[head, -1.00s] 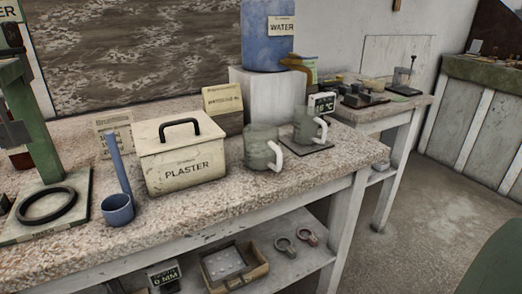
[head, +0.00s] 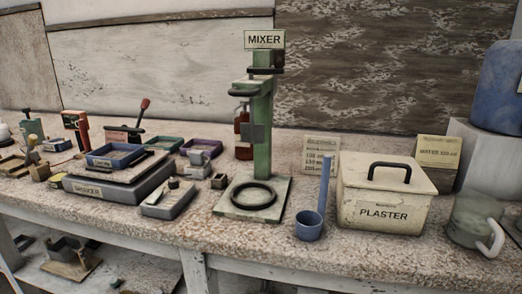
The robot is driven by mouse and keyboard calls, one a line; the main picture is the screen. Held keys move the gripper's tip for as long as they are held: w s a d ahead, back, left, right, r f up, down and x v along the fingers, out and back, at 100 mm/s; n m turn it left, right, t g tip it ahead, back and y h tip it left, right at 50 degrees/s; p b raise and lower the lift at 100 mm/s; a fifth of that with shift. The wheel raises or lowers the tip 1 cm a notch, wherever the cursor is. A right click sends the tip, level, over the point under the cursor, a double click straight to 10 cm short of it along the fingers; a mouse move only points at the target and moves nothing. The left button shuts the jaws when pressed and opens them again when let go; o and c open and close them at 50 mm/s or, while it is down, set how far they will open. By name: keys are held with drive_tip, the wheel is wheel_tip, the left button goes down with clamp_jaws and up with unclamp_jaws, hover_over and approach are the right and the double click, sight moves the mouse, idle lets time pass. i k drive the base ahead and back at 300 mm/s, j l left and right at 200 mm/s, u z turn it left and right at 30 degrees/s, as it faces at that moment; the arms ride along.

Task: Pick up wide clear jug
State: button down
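A wide clear jug (head: 474,220) stands upright on the workbench at the right side of the head view. It is greyish and see-through, with a white handle on its right side. It stands just right of the plaster box (head: 385,194). My gripper is not in view, so I cannot tell its state or where it is relative to the jug.
A blue scoop (head: 309,228) stands left of the plaster box. A green mixer (head: 262,140) rises mid-bench. A shaker (head: 115,190) and small trays crowd the left. A blue water container (head: 497,85) sits on a white block at right. The bench's front edge looks mostly clear.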

sight(475, 216)
drive_tip(key=i+j+z, duration=0.1)
drive_tip(key=z, duration=1.4)
drive_tip(key=i+z, duration=0.55)
drive_tip(key=k+l, duration=0.05)
